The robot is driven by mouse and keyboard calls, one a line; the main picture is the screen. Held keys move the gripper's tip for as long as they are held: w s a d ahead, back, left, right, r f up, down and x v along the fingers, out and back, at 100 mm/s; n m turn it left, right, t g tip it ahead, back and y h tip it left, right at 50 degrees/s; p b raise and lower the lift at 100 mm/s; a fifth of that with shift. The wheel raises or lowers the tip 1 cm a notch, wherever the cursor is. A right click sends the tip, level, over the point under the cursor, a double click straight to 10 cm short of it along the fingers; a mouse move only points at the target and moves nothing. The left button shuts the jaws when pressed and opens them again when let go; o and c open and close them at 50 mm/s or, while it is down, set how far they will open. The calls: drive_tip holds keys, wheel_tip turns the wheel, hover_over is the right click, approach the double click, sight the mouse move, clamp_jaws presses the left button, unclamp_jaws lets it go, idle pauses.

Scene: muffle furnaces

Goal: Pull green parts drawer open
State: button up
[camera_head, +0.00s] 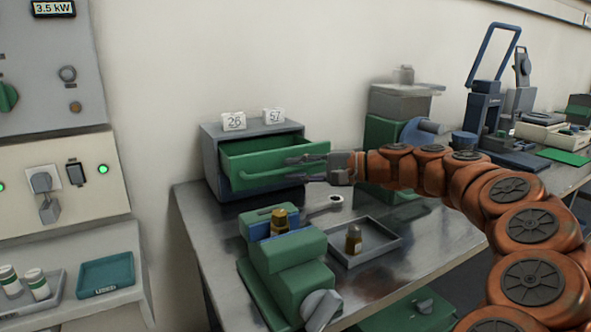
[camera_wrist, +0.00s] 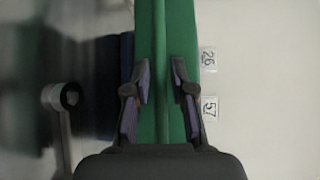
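The green parts drawer (camera_head: 275,160) stands partly out of its grey cabinet (camera_head: 212,160), and its inside shows from above. A green bar handle (camera_head: 262,178) runs along its front. My gripper (camera_head: 288,168) is at the right part of the drawer front, with its fingers pointing left along it. In the wrist view, the two fingers (camera_wrist: 160,75) are apart, with a green strip of the drawer (camera_wrist: 160,35) between them. A gap shows beside the strip, and I see no firm hold on it. Whether a finger touches the handle is unclear.
Number cards (camera_head: 234,121) stand on the cabinet. A green machine (camera_head: 380,135) stands behind my arm.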

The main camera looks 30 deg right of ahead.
drive_tip(key=v, duration=1.1)
drive_tip(key=shift+s+d, duration=0.2)
drive_tip(key=s+a+r+n+g+p, duration=0.1)
drive_tip(key=a+r+g+p, duration=0.1)
drive_tip(key=a, duration=0.5)
drive_tip(key=a+r+n+g+p, duration=0.2)
drive_tip(key=a+p, duration=0.3)
drive_tip(key=a, duration=0.1)
drive_tip(key=s+a+r+n+g+p, duration=0.1)
drive_tip(key=a+r+n+g+p, duration=0.1)
drive_tip(key=a, duration=0.5)
drive_tip(key=shift+s+a+g+h+p, duration=0.3)
drive_tip(key=shift+a+g+h+p, duration=0.1)
drive_tip(key=shift+p, duration=0.35)
drive_tip(key=s+a+f+n+g+h+p, duration=0.1)
drive_tip(key=s+a+n+g+h+p, duration=0.4)
drive_tip(key=s+a+p, duration=0.6)
drive_tip(key=s+d+h+p, duration=0.3)
drive_tip(key=s+d+p, duration=0.1)
drive_tip(key=s, duration=0.3)
drive_tip(key=s+d+g+h+p, duration=0.1)
drive_tip(key=s+d+h+p, duration=0.1)
drive_tip(key=s+d+p, duration=0.2)
drive_tip(key=s+p, duration=0.1)
drive_tip(key=s, duration=0.2)
drive_tip(key=shift+f+n+g+h+p, duration=0.2)
drive_tip(key=shift+n+g+h+p, duration=0.1)
drive_tip(key=shift+h, duration=0.1)
